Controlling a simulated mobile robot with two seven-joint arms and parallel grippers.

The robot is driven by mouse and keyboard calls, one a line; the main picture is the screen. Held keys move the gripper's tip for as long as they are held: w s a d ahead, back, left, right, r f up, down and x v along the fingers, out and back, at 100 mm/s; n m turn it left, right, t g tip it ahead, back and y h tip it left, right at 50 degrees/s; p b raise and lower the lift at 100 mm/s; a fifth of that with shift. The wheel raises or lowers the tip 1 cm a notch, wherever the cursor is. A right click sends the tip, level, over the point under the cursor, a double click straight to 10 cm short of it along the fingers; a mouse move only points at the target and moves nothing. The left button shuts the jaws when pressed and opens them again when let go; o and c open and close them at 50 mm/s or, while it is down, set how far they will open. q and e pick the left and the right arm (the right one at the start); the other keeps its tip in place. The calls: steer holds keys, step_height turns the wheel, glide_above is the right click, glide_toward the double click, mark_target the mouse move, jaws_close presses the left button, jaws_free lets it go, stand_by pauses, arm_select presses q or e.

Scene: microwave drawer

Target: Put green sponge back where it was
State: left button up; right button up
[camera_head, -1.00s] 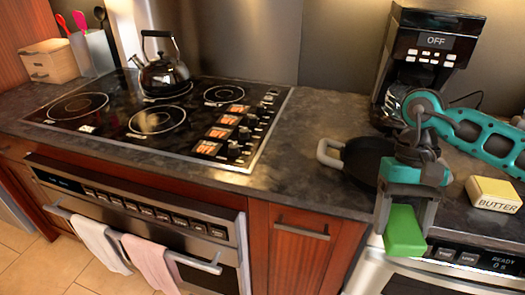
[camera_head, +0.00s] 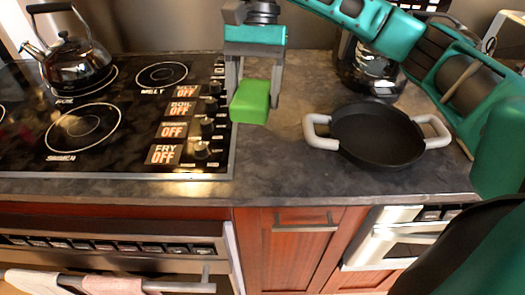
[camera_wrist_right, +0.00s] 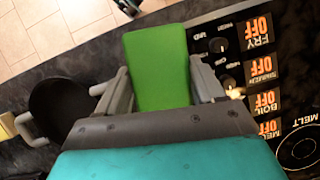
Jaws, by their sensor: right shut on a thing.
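The green sponge (camera_head: 250,101) is held between the fingers of my right gripper (camera_head: 254,85). In the head view it hangs over the right edge of the stove, by the knobs, with the dark counter below. The right wrist view also shows the green sponge (camera_wrist_right: 158,68) between the two fingers of the gripper (camera_wrist_right: 160,85), which are shut on it. How high it is above the counter is hard to tell. My left gripper is not in view.
The black cooktop (camera_head: 105,135) fills the left, with a kettle (camera_head: 75,50) at its back. A black pan (camera_head: 378,135) with pale handles sits on the counter to the right. A coffee maker (camera_head: 375,70) stands behind it. Bare counter (camera_head: 270,165) lies between stove and pan.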

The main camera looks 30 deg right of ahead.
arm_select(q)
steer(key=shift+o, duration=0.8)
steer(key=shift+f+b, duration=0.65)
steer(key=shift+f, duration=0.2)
arm_select(e)
steer(key=d+r+m+t+y, duration=0.1)
steer(key=d+r+m+t, duration=0.1)
steer(key=d+r+m, duration=0.35)
steer(key=m, duration=0.2)
glide_toward(268, 153)
steer(key=shift+n, duration=0.25)
steer(key=b+x, duration=0.1)
steer(key=x, duration=0.5)
steer(key=shift+s, duration=0.1)
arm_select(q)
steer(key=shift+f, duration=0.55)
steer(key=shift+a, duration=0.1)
arm_select(e)
steer(key=shift+f, duration=0.15)
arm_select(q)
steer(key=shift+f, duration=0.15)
arm_select(e)
steer(key=o, duration=1.5)
